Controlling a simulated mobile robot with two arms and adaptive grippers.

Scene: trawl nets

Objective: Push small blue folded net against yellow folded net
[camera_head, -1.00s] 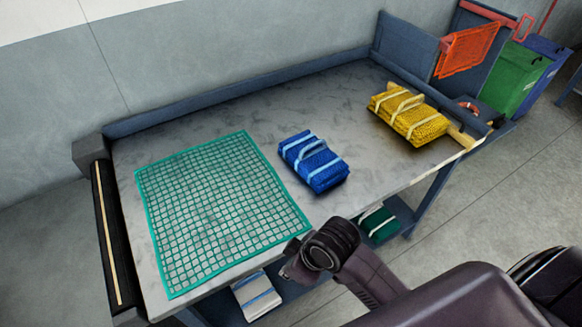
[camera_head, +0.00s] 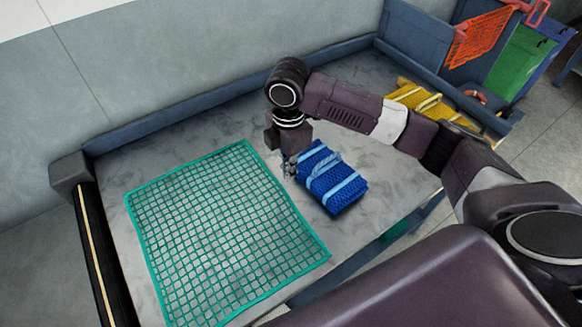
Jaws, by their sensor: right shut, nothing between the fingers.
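The small blue folded net (camera_head: 334,184) lies on the grey table, bound with light blue straps and a handle. The yellow folded net (camera_head: 421,98) lies farther right near the table's right end, partly hidden behind my right arm. Bare tabletop separates the two nets. My right gripper (camera_head: 290,168) points down just left of the blue net, shut and empty, close to its left side; I cannot tell whether it touches. My left gripper is not in view.
A flat green net (camera_head: 222,228) covers the table's left part, close to my right gripper. A raised blue rim (camera_head: 200,107) runs along the back edge. An orange net (camera_head: 477,40) hangs beyond the right end, with a green bin (camera_head: 522,62) behind.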

